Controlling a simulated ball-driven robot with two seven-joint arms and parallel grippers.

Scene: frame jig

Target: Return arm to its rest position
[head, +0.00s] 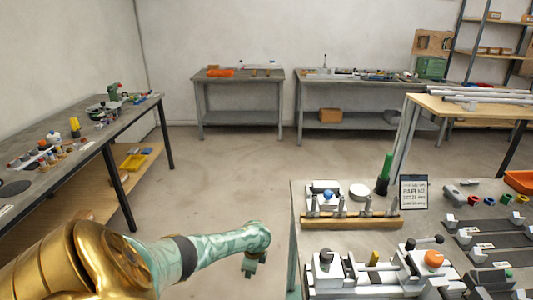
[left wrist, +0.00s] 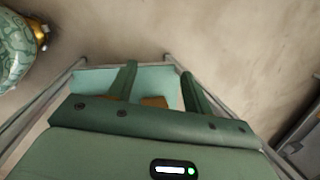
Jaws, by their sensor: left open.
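My left arm comes in from the lower left of the head view, gold then green. Its left gripper (head: 250,272) hangs over bare floor, to the left of the jig bench (head: 294,236) and apart from it. In the left wrist view the two dark green fingers of this gripper (left wrist: 158,72) stand apart with a gap between them. Nothing is held between them. A pale teal panel and brownish pieces show beyond the fingers, and I cannot tell what they are. My right gripper is in neither view.
The jig bench carries clamps, a wooden peg strip (head: 350,221), a green bottle-like post (head: 385,172) and a small sign (head: 413,191). A long side table (head: 120,118) with small parts stands at left. Two grey benches (head: 238,80) stand by the back wall. Floor between is clear.

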